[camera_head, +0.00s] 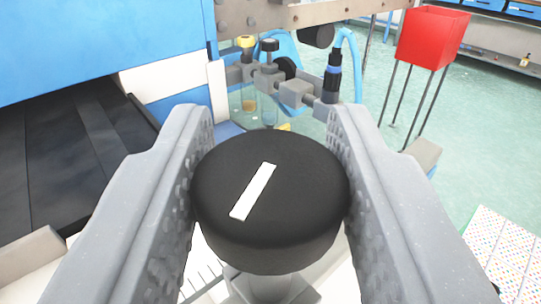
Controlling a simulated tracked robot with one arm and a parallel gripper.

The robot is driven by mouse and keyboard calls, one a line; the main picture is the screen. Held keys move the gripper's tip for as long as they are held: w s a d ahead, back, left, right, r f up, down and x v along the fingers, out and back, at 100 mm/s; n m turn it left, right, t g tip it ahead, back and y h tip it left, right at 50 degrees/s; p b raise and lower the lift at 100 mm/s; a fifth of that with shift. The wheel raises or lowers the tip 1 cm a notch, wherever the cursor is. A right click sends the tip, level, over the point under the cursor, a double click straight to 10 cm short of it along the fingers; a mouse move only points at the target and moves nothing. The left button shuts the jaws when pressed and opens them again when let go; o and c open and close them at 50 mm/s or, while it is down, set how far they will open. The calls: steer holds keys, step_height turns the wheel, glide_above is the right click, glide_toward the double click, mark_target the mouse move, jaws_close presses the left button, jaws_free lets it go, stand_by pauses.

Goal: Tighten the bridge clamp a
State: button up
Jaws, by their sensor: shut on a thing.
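A round black knob (300,225) with a white bar mark (254,192) on its top fills the middle of the view. The white mark slants from lower left to upper right. My gripper (270,190) is shut on the knob, with one grey textured finger against its left side and the other against its right. A grey stem or block (270,288) shows below the knob. The lower part of the clamp is mostly hidden by the knob and fingers.
A large blue machine body (100,45) stands at the upper left, above a dark ribbed surface (60,165). Behind the knob are a grey fitting (297,92) and blue hoses. A red bin (432,38) on thin legs stands at the upper right, on open green floor.

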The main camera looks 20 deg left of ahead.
steer(key=shift+m+t+h+b, duration=0.7)
steer(key=shift+m+h, duration=0.8)
steer(key=shift+h, duration=0.8)
steer(key=shift+m+h, duration=0.3)
steer(key=shift+h, duration=0.2)
steer(key=o, duration=1)
steer(key=shift+c, duration=0.2)
steer(key=s+d+p, duration=0.1)
steer(key=s, duration=1.2)
steer(key=shift+s+d, duration=0.3)
steer(key=shift+s, duration=0.1)
